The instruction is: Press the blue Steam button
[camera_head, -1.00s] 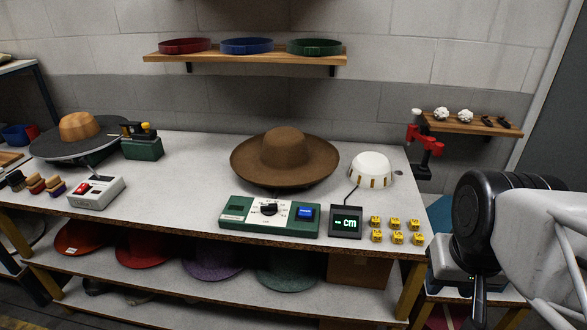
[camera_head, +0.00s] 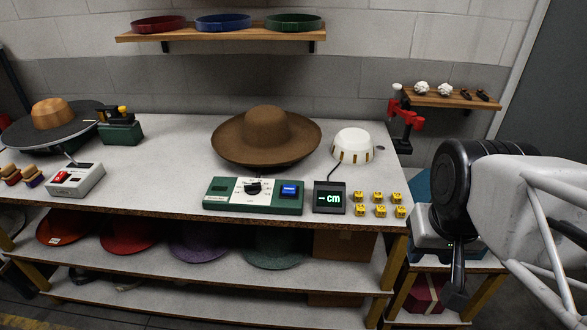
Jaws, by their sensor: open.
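The blue Steam button (camera_head: 289,190) is on the right part of a green control box (camera_head: 232,206) with a white panel and a black dial (camera_head: 253,188). The box lies at the front edge of the workbench, in front of a brown wide-brimmed hat (camera_head: 266,138). The button's lettering is too small to read. My gripper (camera_head: 455,297) hangs at the lower right, beyond the bench's right end, well apart from the button. Its fingers point down and appear dark; nothing shows between them.
A display reading "-- cm" (camera_head: 329,198) and several yellow blocks (camera_head: 377,197) sit right of the box. A white dome (camera_head: 352,145) stands behind them. A red clamp (camera_head: 404,122) is at the bench's right end. A grey box with a red switch (camera_head: 76,179) is at left.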

